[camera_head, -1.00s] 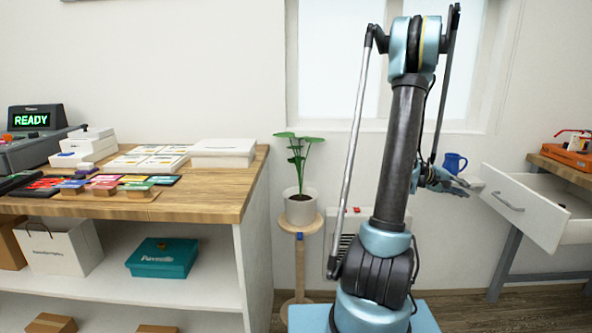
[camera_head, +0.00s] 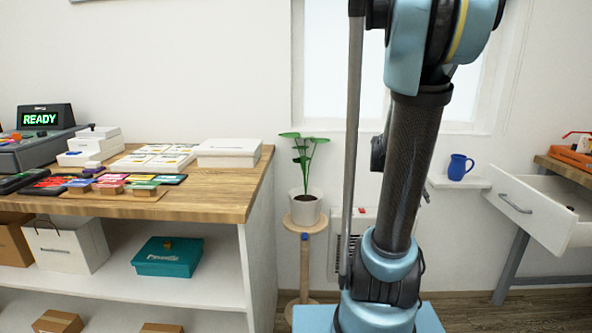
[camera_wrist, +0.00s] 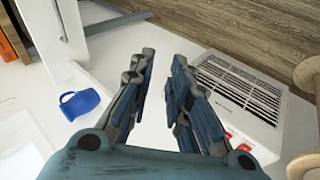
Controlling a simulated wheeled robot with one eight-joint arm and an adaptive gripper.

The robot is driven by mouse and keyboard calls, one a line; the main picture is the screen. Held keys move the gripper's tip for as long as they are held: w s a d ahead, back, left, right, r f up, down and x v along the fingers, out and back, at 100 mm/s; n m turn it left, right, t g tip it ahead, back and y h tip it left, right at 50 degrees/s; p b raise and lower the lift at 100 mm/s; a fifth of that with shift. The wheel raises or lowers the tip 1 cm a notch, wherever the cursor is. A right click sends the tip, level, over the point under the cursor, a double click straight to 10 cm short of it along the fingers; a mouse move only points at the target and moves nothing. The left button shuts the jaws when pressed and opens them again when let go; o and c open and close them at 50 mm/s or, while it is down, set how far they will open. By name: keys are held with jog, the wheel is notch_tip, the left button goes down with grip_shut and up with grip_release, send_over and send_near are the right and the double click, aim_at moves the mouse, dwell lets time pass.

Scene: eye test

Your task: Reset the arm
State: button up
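My gripper (camera_wrist: 165,62) shows in the wrist view with its two fingers apart and nothing between them. In the head view my arm stands right of centre, and the gripper is mostly or wholly hidden behind it. A blue mug (camera_head: 460,167) stands upright on a small white wall shelf (camera_head: 459,183). The mug also shows in the wrist view (camera_wrist: 82,103), to the left of the fingers and apart from them.
A counter (camera_head: 215,198) with boxes and a register stands at the left. A potted plant (camera_head: 305,207) sits on a wooden stand near a wall heater (camera_head: 364,216), which is also right of the fingers (camera_wrist: 240,87). An open drawer (camera_head: 525,208) juts out at the right.

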jog(key=s+a+f+y, duration=0.3)
jog(key=s+a, duration=0.5)
jog(key=a, duration=0.3)
jog(key=s+a+f+n+y, duration=0.1)
jog(key=s+a+f+y, duration=0.2)
jog(key=s+a, duration=0.6)
jog(key=shift+a+f+y, duration=0.15)
jog(key=shift+a+y, duration=0.55)
jog(key=shift+a, duration=0.5)
